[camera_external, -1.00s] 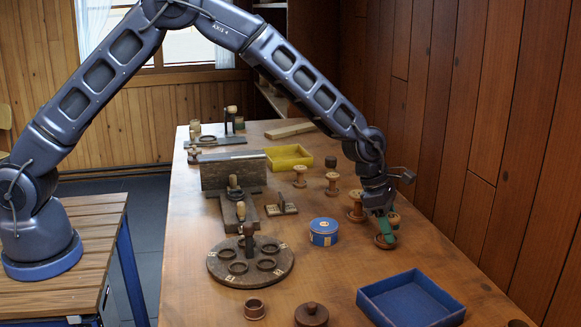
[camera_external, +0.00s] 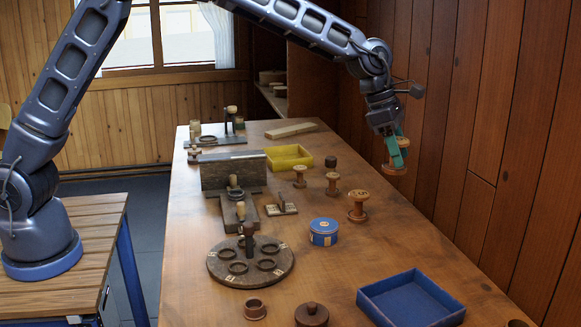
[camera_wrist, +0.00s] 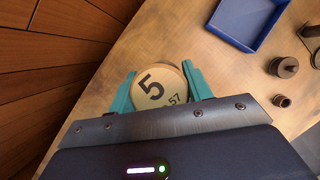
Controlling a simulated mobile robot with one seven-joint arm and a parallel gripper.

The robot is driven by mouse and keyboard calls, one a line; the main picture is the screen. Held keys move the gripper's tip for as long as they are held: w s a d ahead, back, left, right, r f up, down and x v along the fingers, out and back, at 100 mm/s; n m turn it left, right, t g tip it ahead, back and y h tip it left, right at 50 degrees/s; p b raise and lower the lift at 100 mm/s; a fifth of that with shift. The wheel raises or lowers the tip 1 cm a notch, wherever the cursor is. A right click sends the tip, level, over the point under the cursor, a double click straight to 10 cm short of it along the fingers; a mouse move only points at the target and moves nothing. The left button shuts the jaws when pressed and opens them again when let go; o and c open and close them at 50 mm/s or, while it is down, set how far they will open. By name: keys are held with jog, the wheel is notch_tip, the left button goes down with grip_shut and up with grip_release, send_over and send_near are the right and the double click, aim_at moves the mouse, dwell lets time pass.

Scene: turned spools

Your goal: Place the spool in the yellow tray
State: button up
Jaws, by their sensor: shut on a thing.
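My gripper (camera_external: 393,150) is raised above the right side of the table with its green fingers shut on a wooden spool (camera_external: 398,168). In the wrist view the spool's round end (camera_wrist: 157,86) sits between the two green fingers and bears a large "5" and a smaller "57". The spool is in the air, clear of the tabletop. The yellow tray (camera_external: 290,150) lies at the back middle of the table, to the left of my gripper in the outside view. The part of its inside that shows looks empty.
Other wooden spools (camera_external: 357,205) stand between the tray and the table's right side, with a small dark cylinder (camera_external: 331,161) beside the tray. A blue tin (camera_external: 323,232), a blue tray (camera_external: 411,297), a round board with rings (camera_external: 224,265) and a grey upright block (camera_external: 231,172) occupy the table.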

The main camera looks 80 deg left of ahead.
aim_at(288, 147)
jog(key=shift+r, duration=0.3)
jog(key=a+n+y, duration=0.2)
jog(key=a+n, duration=0.3)
jog(key=a, duration=2.6)
jog(key=s+a+n+y, duration=0.15)
jog(key=s+a, duration=0.25)
jog(key=a, duration=0.5)
jog(key=s+a+n, duration=0.2)
jog(key=s+a, duration=0.2)
jog(key=a, duration=0.5)
jog(key=s+a+n, duration=0.2)
jog(key=s+a, duration=0.2)
jog(key=a, duration=0.5)
jog(key=shift+t, duration=0.4)
jog(key=f, duration=1.9)
jog(key=shift+a+f, duration=0.15)
jog(key=shift+a, duration=0.05)
jog(key=shift+f, duration=0.1)
jog(key=o, duration=1)
jog(key=shift+c, duration=0.2)
